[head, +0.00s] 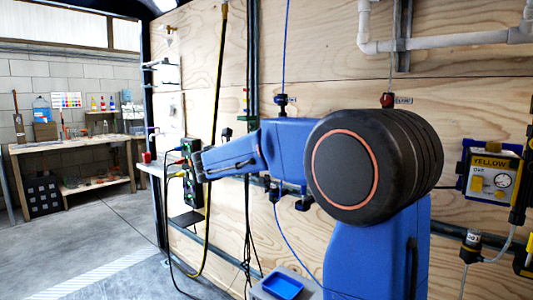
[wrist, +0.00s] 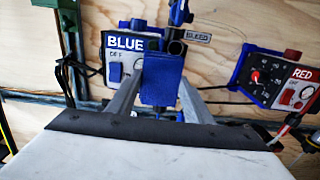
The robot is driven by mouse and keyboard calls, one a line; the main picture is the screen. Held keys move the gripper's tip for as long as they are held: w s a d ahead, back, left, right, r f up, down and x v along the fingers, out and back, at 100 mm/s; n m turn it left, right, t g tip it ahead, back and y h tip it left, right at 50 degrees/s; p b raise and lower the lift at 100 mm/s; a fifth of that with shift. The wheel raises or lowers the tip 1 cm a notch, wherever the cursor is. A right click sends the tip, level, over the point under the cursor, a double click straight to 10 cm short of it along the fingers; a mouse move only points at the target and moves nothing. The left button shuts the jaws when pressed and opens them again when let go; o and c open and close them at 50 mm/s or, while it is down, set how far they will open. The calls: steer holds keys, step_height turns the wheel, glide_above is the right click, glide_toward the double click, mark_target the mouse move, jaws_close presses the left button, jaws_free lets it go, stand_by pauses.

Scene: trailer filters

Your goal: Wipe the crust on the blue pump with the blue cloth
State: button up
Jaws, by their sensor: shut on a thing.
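In the wrist view my gripper (wrist: 162,75) is shut on the blue cloth (wrist: 163,88), a small square pad between the two grey fingers. Beyond it is the blue pump (wrist: 115,72), a panel with a "BLUE" label on the plywood wall. The cloth and fingers cover the pump's right part, and I cannot tell whether the cloth touches it. I cannot make out the crust. In the head view I cannot pick out the blue pump, and my arm covers the middle of the wall.
The red pump (wrist: 285,80) is on the wall to the right in the wrist view, near a "BLEED" label (wrist: 198,37). In the head view the yellow pump (head: 492,172) is at the right, a blue tray (head: 283,287) sits low, and a workbench (head: 70,145) stands far left. Hoses and cables hang along the wall.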

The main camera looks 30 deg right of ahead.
steer(key=shift+x, duration=0.85)
steer(key=shift+s, duration=0.1)
steer(key=s, duration=0.1)
steer(key=s+d, duration=0.1)
steer(key=s, duration=0.1)
steer(key=shift+s+d, duration=0.2)
steer(key=shift+s, duration=0.1)
stand_by(0.4)
steer(key=shift+w, duration=0.1)
steer(key=shift+w+a, duration=0.3)
steer(key=shift+w, duration=0.65)
steer(key=shift+w+a, duration=0.3)
steer(key=shift+w, duration=0.6)
steer(key=shift+c, duration=0.4)
steer(key=shift+v, duration=3)
